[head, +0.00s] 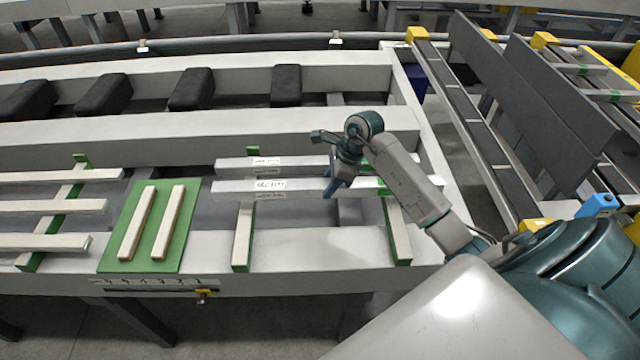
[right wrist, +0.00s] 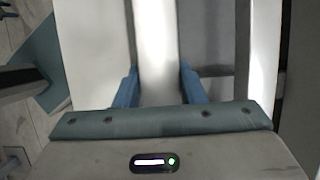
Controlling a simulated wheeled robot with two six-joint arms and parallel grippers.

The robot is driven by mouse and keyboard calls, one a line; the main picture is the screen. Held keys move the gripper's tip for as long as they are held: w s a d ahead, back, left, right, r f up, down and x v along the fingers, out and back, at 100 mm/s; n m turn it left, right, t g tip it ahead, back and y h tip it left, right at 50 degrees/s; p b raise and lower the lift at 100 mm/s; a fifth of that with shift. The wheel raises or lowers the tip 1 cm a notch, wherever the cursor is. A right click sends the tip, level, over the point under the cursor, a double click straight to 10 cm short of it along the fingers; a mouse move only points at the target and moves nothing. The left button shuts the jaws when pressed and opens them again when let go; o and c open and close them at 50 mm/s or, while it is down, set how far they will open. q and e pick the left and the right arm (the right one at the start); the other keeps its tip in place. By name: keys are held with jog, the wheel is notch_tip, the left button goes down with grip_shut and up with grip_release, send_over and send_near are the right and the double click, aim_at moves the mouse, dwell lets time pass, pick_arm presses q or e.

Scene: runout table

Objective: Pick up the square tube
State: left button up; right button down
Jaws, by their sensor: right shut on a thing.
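Two pale, long square tubes with labels lie side by side across green-topped supports in the head view. The front square tube (head: 228,188) has my right gripper (head: 334,190) over its middle, with a blue finger in front of its near side. In the right wrist view the square tube (right wrist: 156,45) runs between the two blue fingers (right wrist: 160,88), which are shut on it. The rear tube (head: 228,165) lies just behind and is partly hidden by the gripper. I cannot see a clear gap under the held tube. My left gripper is not in view.
A green mat (head: 172,253) with two short pale bars lies to the left. Several pale bars rest on another green support (head: 60,200). Dark blocks (head: 192,88) stand in the trough behind. Upright grey plates (head: 545,95) and yellow-capped rails stand at right.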

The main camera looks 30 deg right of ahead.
jog(key=s+d+r+b, duration=0.1)
jog(key=s+d+b, duration=0.1)
jog(key=s, duration=1)
jog(key=shift+b, duration=0.55)
jog(key=shift+r, duration=0.1)
